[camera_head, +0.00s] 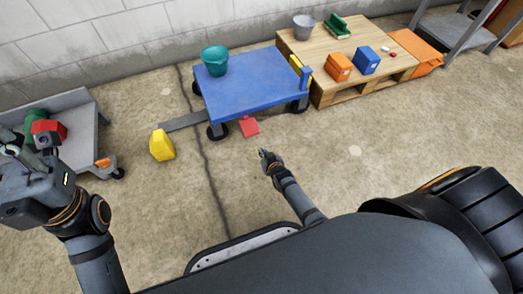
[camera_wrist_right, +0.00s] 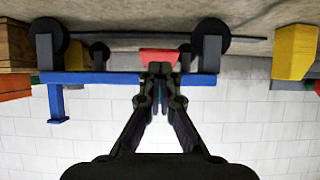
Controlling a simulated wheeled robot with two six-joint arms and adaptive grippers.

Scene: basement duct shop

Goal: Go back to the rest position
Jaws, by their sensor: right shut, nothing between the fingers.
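My right gripper (camera_head: 264,154) is shut and empty, out over the concrete floor in front of the blue cart (camera_head: 248,95). A small red block (camera_head: 249,127) lies on the floor by the cart's near edge, just beyond the fingertips in the head view. In the right wrist view, which looks upside down, the shut fingers (camera_wrist_right: 160,70) partly overlap the red block (camera_wrist_right: 158,56), with a gap I cannot judge. My left gripper (camera_head: 27,152) is at the left edge, in front of a grey cart (camera_head: 85,128); its finger opening is unclear.
A yellow block (camera_head: 162,145) is on the floor left of the blue cart, which carries a teal bucket (camera_head: 214,62). A wooden pallet (camera_head: 340,65) with a grey bucket (camera_head: 303,27), an orange box (camera_head: 338,67) and a blue box (camera_head: 366,60) stands right. Floor at right is clear.

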